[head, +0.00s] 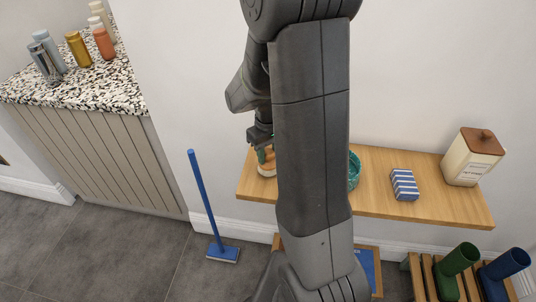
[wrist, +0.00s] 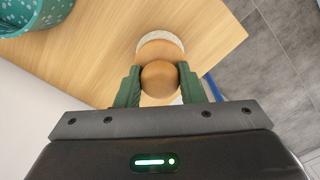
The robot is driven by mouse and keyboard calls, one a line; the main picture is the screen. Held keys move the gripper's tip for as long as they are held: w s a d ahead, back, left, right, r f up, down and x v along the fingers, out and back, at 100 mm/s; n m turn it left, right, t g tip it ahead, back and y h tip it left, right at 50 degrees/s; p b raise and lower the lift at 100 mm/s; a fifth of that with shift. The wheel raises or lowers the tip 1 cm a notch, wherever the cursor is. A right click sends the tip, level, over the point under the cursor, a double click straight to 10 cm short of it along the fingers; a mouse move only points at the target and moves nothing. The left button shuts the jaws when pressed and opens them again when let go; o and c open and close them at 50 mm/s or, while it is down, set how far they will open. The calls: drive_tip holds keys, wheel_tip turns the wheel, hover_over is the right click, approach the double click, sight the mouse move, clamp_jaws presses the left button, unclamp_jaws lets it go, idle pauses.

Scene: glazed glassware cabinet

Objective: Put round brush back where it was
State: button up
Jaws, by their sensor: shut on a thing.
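The round brush (wrist: 160,75) has a round wooden knob, a wider wooden body and a pale bristle rim. My gripper (wrist: 160,84) is shut on its knob, with one green finger on each side in the wrist view. The brush is over the left end of the wooden shelf (head: 380,198); I cannot tell whether its bristles touch the board. In the head view the brush (head: 267,169) is partly hidden by my arm and gripper.
On the shelf are a teal speckled basket (head: 354,171), partly behind my arm, a blue-and-white striped block (head: 404,184) and a cream canister (head: 471,156). A blue long-handled brush (head: 207,205) leans at the wall. Boots (head: 459,259) stand on a slatted rack, lower right.

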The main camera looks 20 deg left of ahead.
sight(268, 151)
drive_tip(key=shift+f, duration=0.55)
drive_tip(key=o, duration=0.9)
drive_tip(key=shift+f, duration=0.1)
wheel_tip(268, 151, up, 12)
drive_tip(key=shift+r, duration=0.15)
